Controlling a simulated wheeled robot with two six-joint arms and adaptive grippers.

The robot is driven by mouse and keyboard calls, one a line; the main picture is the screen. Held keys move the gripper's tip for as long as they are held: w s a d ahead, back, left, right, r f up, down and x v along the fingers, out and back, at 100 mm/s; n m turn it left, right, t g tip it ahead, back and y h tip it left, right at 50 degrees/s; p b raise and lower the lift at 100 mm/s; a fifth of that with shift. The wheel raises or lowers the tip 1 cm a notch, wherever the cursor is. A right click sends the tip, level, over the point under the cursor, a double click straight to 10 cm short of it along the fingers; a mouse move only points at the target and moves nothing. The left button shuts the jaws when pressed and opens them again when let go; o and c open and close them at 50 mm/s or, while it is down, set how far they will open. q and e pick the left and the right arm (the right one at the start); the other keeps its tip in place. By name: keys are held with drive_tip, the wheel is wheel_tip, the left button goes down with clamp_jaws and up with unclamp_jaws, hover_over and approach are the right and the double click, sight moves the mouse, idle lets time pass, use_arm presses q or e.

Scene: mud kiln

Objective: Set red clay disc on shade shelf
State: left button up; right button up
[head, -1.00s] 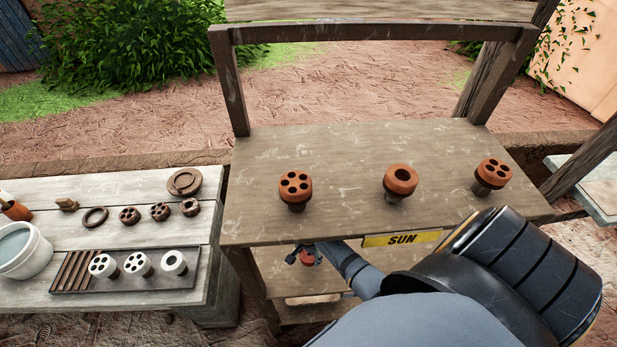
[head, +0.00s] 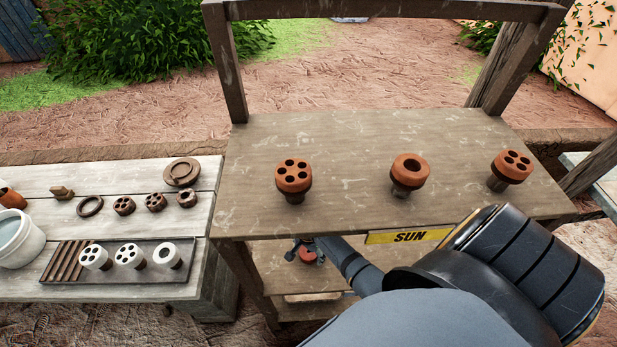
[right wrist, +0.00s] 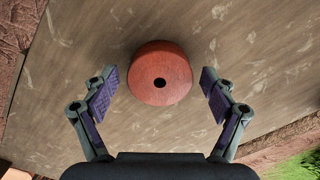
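The red clay disc (right wrist: 160,78), with one small dark centre hole, rests on a wooden shelf board in the right wrist view. In the head view a small part of it (head: 308,257) shows on the lower shelf (head: 345,262), under the top board with the SUN sign (head: 409,237). My right gripper (right wrist: 160,88) is open, with one finger on each side of the disc and a gap on both sides. In the head view the right gripper (head: 303,247) is partly hidden by the top board's front edge. My left gripper is not in view.
The SUN board (head: 350,150) above my right gripper holds three orange holed pieces on short supports. A side table (head: 130,225) on the left carries a tray (head: 190,284) with white pieces, several brown pieces and a white bucket (head: 20,240). A post stands at right.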

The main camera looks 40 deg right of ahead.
sight(309, 254)
drive_tip(key=shift+r, duration=0.4)
wheel_tip(309, 254, up, 7)
drive_tip(key=shift+r, duration=0.1)
drive_tip(key=shift+s, duration=0.1)
idle(0.4)
